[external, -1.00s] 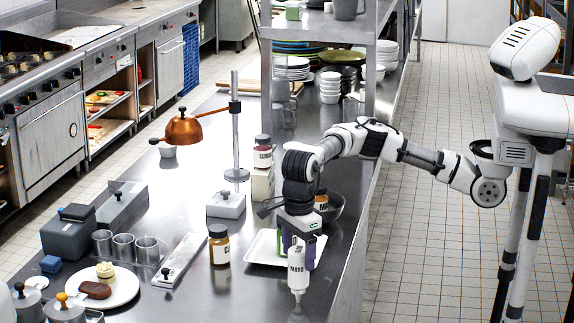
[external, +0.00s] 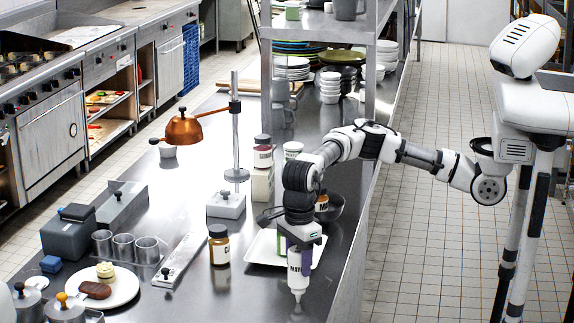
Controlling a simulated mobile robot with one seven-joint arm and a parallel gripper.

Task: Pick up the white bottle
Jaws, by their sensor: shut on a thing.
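The white bottle (external: 297,282) has dark lettering that starts "MA" and a narrow nozzle pointing down. It is at the front right of the steel counter, in front of the white tray. My gripper (external: 300,248) reaches down from above and is shut on the white bottle. The fingers and wrist hide its upper part. I cannot tell whether the nozzle tip touches the counter.
The white tray (external: 262,248) holds a green item behind the bottle. An amber jar (external: 219,245) stands to the left. The counter's right edge is close.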

